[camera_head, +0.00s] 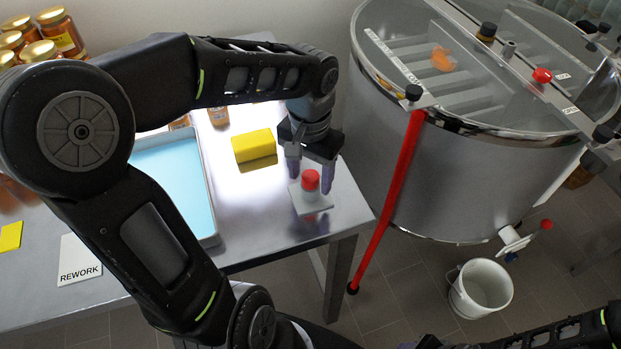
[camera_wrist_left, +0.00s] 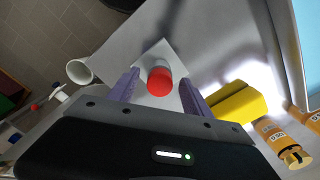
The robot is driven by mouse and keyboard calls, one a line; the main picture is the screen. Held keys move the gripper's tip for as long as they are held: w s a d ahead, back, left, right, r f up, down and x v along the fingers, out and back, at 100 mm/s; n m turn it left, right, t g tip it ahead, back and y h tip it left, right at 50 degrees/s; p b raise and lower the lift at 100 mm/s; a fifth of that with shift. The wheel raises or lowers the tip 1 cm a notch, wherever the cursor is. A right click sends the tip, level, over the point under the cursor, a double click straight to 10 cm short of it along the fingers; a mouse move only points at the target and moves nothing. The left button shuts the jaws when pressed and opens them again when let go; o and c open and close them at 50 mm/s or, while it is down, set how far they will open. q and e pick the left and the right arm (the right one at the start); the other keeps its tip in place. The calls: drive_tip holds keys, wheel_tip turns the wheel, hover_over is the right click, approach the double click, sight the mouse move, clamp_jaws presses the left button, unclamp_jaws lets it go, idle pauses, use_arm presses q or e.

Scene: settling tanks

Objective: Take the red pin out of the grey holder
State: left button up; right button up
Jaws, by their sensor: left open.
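The red pin (camera_head: 310,180) stands upright in the grey holder (camera_head: 316,203) near the right corner of the steel table. The pin also shows in the left wrist view (camera_wrist_left: 159,79), on the pale plate of the holder (camera_wrist_left: 155,50). My left gripper (camera_head: 309,179) points down over it, open, with one purple finger on each side of the pin. In the wrist view a gap shows between the pin and both fingers. The pin's lower part is hidden. My right gripper (camera_head: 428,343) shows only in part at the bottom edge; its jaws cannot be made out.
A yellow block (camera_head: 254,145) lies left of the holder, beside a blue-bottomed tray (camera_head: 213,190). Small jars stand behind it. A steel tank (camera_head: 450,170) with a red bar (camera_head: 392,190) stands right of the table. A white bucket (camera_head: 482,289) is on the floor.

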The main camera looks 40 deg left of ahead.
use_arm(q)
drive_tip(key=shift+c, duration=0.6)
clamp_jaws()
idle(0.3)
